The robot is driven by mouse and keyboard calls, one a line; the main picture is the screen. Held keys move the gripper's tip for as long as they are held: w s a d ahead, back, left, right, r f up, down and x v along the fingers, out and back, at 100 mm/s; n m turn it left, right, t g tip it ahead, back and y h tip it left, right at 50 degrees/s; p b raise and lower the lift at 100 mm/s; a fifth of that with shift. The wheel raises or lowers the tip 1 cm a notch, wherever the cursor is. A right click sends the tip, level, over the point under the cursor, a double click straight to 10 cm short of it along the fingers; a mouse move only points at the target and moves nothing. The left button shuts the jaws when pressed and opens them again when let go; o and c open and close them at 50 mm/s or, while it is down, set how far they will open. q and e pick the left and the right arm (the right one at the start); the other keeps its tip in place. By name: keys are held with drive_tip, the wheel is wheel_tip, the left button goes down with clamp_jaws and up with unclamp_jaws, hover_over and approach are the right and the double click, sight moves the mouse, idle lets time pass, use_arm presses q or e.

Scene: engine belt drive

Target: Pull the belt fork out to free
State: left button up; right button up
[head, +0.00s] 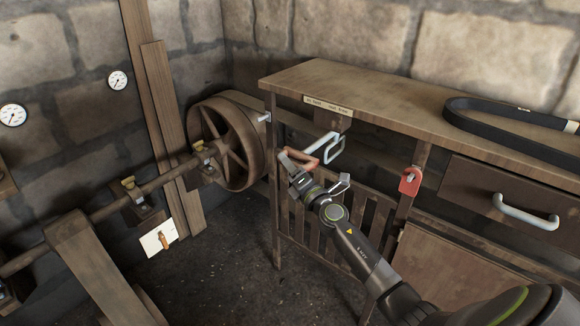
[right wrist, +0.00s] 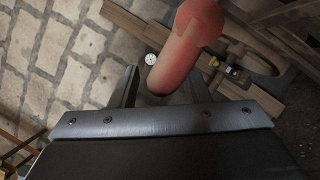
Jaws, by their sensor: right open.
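The belt fork's handle is a pale, bent bar (head: 333,148) with a red-orange grip, sticking out at the bench front below a small label plate (head: 327,105). The plate's lettering is too small to read surely. My right gripper (head: 315,168) is open at the grip, just below the label. In the right wrist view the red grip (right wrist: 186,45) stands between the two dark, spread fingers. I cannot tell whether either finger touches it. The rest of the fork is hidden. My left gripper is out of view.
A spoked pulley wheel (head: 229,142) on a shaft stands left of the bench. A dark belt (head: 477,118) lies on the bench top (head: 362,82). Open floor (head: 228,262) lies lower left.

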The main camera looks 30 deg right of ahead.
drive_tip(key=shift+d, duration=0.1)
drive_tip(key=shift+s, duration=0.25)
drive_tip(key=a+b+v, duration=0.1)
drive_tip(key=b+v, duration=0.2)
drive_tip(key=v, duration=1.4)
drive_tip(key=shift+d+b, duration=0.4)
drive_tip(key=shift+w, duration=0.1)
